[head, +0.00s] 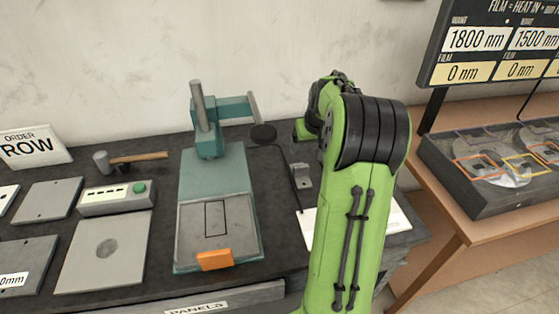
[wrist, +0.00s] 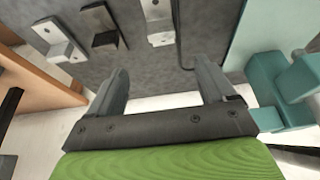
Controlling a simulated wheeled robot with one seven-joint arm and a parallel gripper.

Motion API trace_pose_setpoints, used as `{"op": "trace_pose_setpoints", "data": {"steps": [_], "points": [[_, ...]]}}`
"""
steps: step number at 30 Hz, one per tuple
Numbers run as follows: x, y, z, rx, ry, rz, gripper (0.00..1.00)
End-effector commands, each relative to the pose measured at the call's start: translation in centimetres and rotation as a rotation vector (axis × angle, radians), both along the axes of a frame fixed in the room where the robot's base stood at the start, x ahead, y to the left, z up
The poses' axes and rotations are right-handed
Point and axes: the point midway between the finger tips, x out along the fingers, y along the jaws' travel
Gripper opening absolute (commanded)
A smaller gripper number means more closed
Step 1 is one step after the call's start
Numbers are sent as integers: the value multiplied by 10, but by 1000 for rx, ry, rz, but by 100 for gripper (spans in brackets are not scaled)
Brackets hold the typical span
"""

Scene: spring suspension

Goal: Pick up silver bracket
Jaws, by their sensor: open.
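In the wrist view, my gripper (wrist: 162,78) is open and empty, its two grey fingers spread apart above the table. Three L-shaped brackets lie beyond the fingertips: a pale silver-grey bracket (wrist: 58,40) at the left, a dark bracket (wrist: 99,24) in the middle, and another silver-grey bracket (wrist: 158,22) at the right. The right one lies roughly in line with the gap between the fingers, not touching them. In the head view, one grey bracket (head: 301,174) shows just left of my green arm. My arm hides the gripper and the other brackets there.
A teal press (head: 217,170) with an orange block (head: 215,259) stands left of my arm. A hammer (head: 130,159), a box with a green button (head: 117,198) and grey plates (head: 105,250) lie further left. A wooden bench (head: 450,190) with a tray is right.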

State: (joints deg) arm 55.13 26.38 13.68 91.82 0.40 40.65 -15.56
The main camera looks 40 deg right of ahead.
Motion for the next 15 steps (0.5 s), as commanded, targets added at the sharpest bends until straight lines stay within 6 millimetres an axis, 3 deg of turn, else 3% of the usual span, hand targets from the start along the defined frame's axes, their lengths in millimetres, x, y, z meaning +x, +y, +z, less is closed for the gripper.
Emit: {"op": "trace_pose_setpoints", "data": {"steps": [4, 12, 15], "points": [[5, -5, -17, 4, 0, -2, 83], [27, -16, -81, 5, 2, -2, 83], [33, -19, -94, 1, -1, -1, 83]]}}
